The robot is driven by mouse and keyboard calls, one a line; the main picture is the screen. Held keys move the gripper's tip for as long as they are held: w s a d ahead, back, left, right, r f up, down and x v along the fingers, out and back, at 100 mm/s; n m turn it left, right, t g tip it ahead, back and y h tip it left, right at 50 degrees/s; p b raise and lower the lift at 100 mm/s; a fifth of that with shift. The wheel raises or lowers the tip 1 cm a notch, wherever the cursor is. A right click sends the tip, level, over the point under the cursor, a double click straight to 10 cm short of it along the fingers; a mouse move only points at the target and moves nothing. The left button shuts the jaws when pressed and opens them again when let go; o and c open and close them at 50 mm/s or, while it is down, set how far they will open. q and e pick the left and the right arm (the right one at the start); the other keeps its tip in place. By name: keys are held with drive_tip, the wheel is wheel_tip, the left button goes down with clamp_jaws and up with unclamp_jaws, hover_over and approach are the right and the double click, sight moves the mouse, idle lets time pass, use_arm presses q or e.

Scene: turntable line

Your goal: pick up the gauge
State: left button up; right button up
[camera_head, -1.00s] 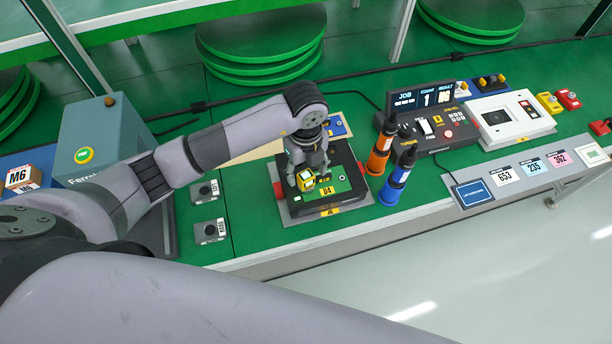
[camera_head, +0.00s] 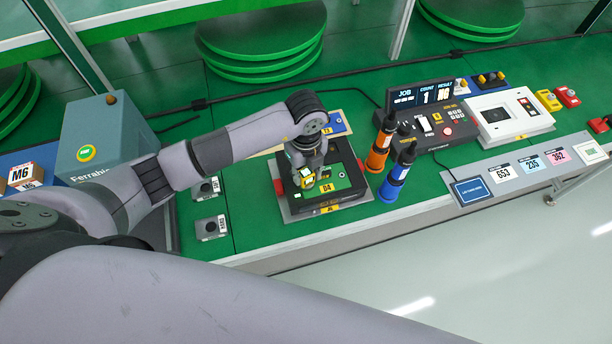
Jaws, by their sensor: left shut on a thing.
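My left gripper (camera_head: 305,173) points down over the black fixture marked 04 (camera_head: 332,203). It is shut on a small yellow block-like thing (camera_head: 308,180), which looks like the gauge. The fingers hide part of the gauge. It appears tilted and over the green top plate of the fixture; I cannot tell if it is clear of the plate. My right gripper is not in view.
An orange bottle (camera_head: 380,150) and a blue bottle (camera_head: 396,180) stand close to the right of the fixture. The job console (camera_head: 432,115) is behind them. Two small grey blocks (camera_head: 209,228) lie to the left. A blue-grey machine (camera_head: 105,140) stands further left.

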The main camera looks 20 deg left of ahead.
use_arm(q)
clamp_jaws()
